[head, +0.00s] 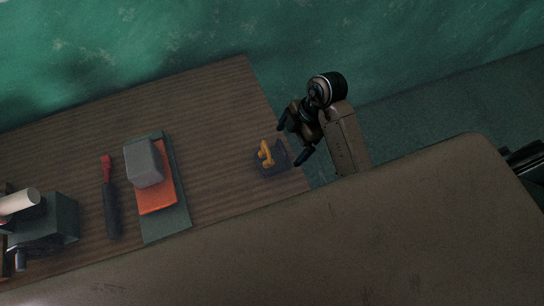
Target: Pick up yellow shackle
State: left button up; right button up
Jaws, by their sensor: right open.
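The yellow shackle (266,152) stands on a small dark pad (270,171) near the right end of the brown wooden table. My right gripper (288,145) is open at the table's right edge, with its fingers pointing left towards the shackle. It appears beside the shackle and empty; I cannot tell its exact height above the table. My left gripper is not in view.
A grey block (144,163) rests on an orange sheet (156,195) over a dark green board (165,225). A red-tipped tool (111,205) lies left of it. A dark device (55,222) with a pale cylinder (18,201) stands far left. Bare table (215,130) lies left of the shackle.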

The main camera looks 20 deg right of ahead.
aim_at(276, 157)
jog(key=x, duration=0.3)
jog(key=shift+a+f, duration=0.2)
jog(key=shift+f, duration=0.05)
jog(key=shift+w+a+f+p, duration=0.1)
jog(key=shift+a+f+p, duration=0.25)
jog(key=shift+f, duration=0.1)
jog(key=x, duration=0.3)
jog(key=p+x, duration=0.1)
jog(key=shift+w+a+f, duration=0.1)
jog(key=shift+w+a, duration=0.15)
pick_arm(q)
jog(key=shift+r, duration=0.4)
pick_arm(e)
jog(key=shift+c, duration=0.5)
jog(key=c, duration=1.3)
jog(key=shift+d, duration=0.1)
